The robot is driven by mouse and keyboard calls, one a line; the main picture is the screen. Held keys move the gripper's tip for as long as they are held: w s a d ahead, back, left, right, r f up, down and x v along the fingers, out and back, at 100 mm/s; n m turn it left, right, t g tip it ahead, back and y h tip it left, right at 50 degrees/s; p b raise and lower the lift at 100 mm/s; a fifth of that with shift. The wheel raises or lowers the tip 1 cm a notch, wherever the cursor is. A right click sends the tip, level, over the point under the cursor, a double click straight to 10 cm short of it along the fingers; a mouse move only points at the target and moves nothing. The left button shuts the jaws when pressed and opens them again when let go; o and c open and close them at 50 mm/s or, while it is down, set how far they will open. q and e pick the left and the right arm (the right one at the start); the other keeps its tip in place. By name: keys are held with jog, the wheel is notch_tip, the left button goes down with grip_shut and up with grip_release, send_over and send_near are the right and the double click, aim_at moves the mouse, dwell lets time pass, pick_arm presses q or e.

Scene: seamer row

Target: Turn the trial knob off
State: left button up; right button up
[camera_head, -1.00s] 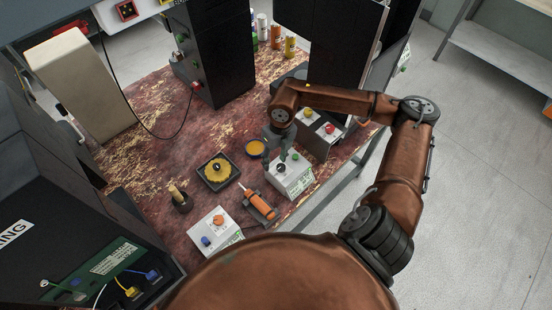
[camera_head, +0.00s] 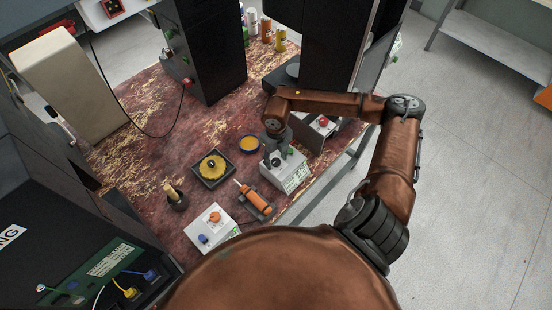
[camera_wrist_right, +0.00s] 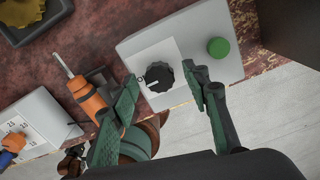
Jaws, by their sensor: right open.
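The trial knob (camera_wrist_right: 157,78) is a black round knob with a white pointer line on a light grey box (camera_wrist_right: 200,50). In the wrist view its pointer is toward the lower left, near a partly hidden letter marking. A green button (camera_wrist_right: 218,47) sits beside it. My right gripper (camera_wrist_right: 160,72) is open, its green-padded fingers on either side of the knob; I cannot tell whether they touch it. In the head view my right gripper (camera_head: 276,153) is over the grey box (camera_head: 290,177), partly hiding the knob. My left gripper is not in view.
An orange-handled tool (camera_head: 256,197) and a box with orange and blue knobs (camera_head: 212,228) are left of the grey box.

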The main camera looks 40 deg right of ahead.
jog(key=shift+c, duration=0.2)
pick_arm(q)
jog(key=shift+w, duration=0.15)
pick_arm(e)
jog(key=c, duration=1.1)
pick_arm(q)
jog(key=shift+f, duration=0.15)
pick_arm(e)
jog(key=shift+n, duration=0.3)
jog(key=n+b, duration=0.2)
jog(key=n, duration=0.1)
jog(key=shift+f, duration=0.1)
jog(key=n+b, duration=0.2)
jog(key=n, duration=0.3)
jog(key=n+b, duration=0.2)
jog(key=n, duration=0.2)
jog(key=shift+n, duration=0.3)
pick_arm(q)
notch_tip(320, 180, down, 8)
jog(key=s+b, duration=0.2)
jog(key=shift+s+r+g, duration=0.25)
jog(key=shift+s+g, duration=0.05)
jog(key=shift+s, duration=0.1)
pick_arm(e)
jog(key=shift+n, duration=2.2)
